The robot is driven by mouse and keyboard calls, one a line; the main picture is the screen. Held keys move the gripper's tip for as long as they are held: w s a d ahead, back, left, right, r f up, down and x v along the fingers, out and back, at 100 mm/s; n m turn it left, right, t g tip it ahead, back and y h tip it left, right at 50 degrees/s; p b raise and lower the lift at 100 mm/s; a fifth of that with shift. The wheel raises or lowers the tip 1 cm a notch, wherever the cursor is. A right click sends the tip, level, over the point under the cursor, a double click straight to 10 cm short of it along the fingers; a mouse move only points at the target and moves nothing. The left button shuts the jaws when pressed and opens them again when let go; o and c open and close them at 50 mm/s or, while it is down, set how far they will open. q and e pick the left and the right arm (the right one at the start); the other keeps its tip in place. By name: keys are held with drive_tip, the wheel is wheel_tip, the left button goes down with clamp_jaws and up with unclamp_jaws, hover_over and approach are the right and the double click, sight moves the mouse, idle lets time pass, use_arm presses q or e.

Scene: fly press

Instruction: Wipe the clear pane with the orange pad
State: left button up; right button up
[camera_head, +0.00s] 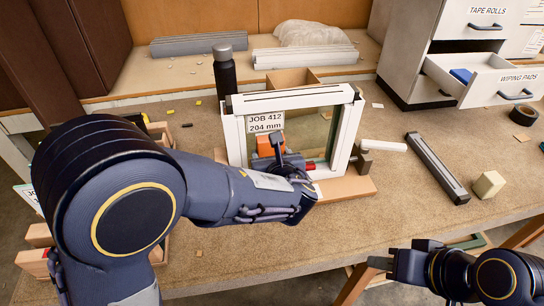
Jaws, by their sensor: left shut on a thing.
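The clear pane (310,128) stands upright in a white frame (236,143) on a wooden base on the bench. A paper reading "JOB 412 204 mm" (265,122) shows at its upper left. The orange pad (268,143) is in front of the lower left part of the pane. My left gripper (280,160) is shut on the orange pad, and my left arm hides part of the pad and frame. I cannot tell whether the pad touches the pane. My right gripper (388,262) is at the bottom right, near the bench's front edge, away from the frame; its jaws are unclear.
A black bottle (225,73) stands behind the frame. An open drawer labelled "WIPING PADS" (497,87) holds a blue pad (461,75). A dark metal bar (437,168), a beige block (488,184) and black tape (524,114) lie at right. The front middle bench is clear.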

sight(293, 147)
use_arm(q)
drive_tip(key=shift+w, duration=0.1)
drive_tip(key=shift+w+d+p, duration=0.4)
drive_tip(key=shift+d+p, duration=0.05)
drive_tip(key=shift+d, duration=1.4)
drive_tip(key=shift+w+d+p, duration=0.45)
drive_tip(key=shift+d+p, duration=0.05)
drive_tip(key=shift+d, duration=1.3)
drive_tip(key=shift+w+d+p, duration=0.4)
drive_tip(key=shift+d+p, duration=0.05)
drive_tip(key=shift+d, duration=1.4)
drive_tip(key=shift+a+b, duration=0.3)
drive_tip(key=shift+b, duration=0.05)
drive_tip(key=shift+s+a+b, duration=0.2)
drive_tip(key=shift+a+b, duration=0.3)
drive_tip(key=shift+a, duration=0.6)
drive_tip(key=shift+s+a+b, duration=0.2)
drive_tip(key=shift+a+b, duration=0.3)
drive_tip(key=shift+a, duration=0.6)
drive_tip(key=shift+s+a+b, duration=0.2)
drive_tip(key=shift+a+b, duration=0.2)
drive_tip(key=shift+a, duration=0.65)
drive_tip(key=shift+s+a+b, duration=0.2)
drive_tip(key=shift+a+b, duration=0.15)
drive_tip(key=shift+a, duration=0.65)
drive_tip(key=shift+s+a+b, duration=0.2)
drive_tip(key=shift+a+b, duration=0.2)
drive_tip(key=shift+a, duration=0.65)
drive_tip(key=s+d, duration=0.1)
drive_tip(key=s, duration=0.5)
